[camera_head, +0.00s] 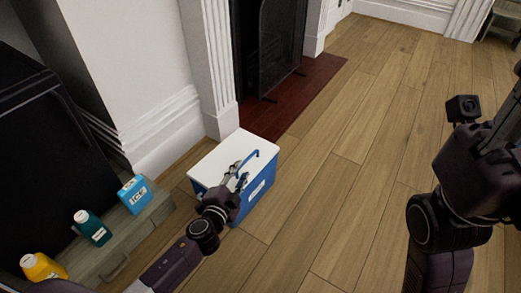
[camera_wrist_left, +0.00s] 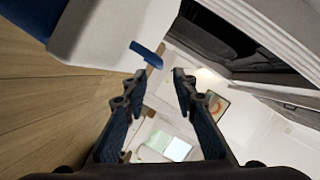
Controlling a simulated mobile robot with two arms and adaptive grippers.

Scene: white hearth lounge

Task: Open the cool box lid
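The cool box stands on the floor, with a blue body (camera_head: 262,188) and a white lid (camera_head: 226,150) that lies flat and closed on top. A blue handle (camera_head: 258,155) stands up at the lid's right side. My left gripper (camera_head: 239,174) is over the front part of the lid, close to the handle. In the left wrist view the left gripper (camera_wrist_left: 158,76) is open, with nothing between its fingers. The handle's blue end (camera_wrist_left: 147,53) shows just beyond the fingertips, beside the white lid (camera_wrist_left: 112,35). My right arm is at the right; its fingers are not clearly visible.
A grey low bench (camera_head: 120,240) at the left holds a blue ice pack (camera_head: 135,194), a teal bottle (camera_head: 92,228) and a yellow bottle (camera_head: 42,267). A white fireplace surround (camera_head: 212,70) stands behind the cool box. The wooden floor (camera_head: 345,170) to the right is clear.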

